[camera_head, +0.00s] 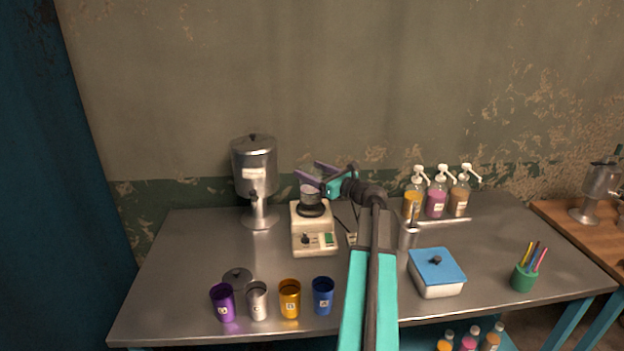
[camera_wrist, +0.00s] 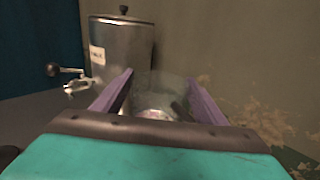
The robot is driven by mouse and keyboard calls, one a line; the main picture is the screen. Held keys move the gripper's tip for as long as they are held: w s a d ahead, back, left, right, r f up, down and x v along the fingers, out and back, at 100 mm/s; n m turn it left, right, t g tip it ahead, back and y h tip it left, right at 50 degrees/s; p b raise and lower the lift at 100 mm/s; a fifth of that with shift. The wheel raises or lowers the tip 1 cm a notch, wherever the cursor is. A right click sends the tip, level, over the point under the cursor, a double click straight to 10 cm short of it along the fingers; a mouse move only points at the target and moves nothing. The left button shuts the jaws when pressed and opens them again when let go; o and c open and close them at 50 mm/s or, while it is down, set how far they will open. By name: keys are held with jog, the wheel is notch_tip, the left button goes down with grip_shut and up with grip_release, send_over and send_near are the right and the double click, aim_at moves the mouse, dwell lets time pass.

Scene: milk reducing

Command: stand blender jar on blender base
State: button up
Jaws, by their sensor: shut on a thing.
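In the wrist view the see-through jar (camera_wrist: 162,96) shows between the fingers (camera_wrist: 160,77).
A steel dispenser (camera_head: 254,170) stands left of the base; it also shows in the wrist view (camera_wrist: 122,48). Several cups (camera_head: 290,300) line the front edge. Pump bottles (camera_head: 437,195), a steel can (camera_head: 408,237) and a blue-lidded box (camera_head: 437,270) stand to the right.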

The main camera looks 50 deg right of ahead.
jog(key=shift+f+p, duration=0.3)
jog(key=shift+f, duration=1.1)
jog(key=o, duration=1.8)
jog(key=shift+c, duration=0.2)
jog(key=shift+s, duration=0.3)
jog(key=s+b, duration=0.3)
jog(key=s, duration=0.8)
jog(key=shift+s, duration=0.2)
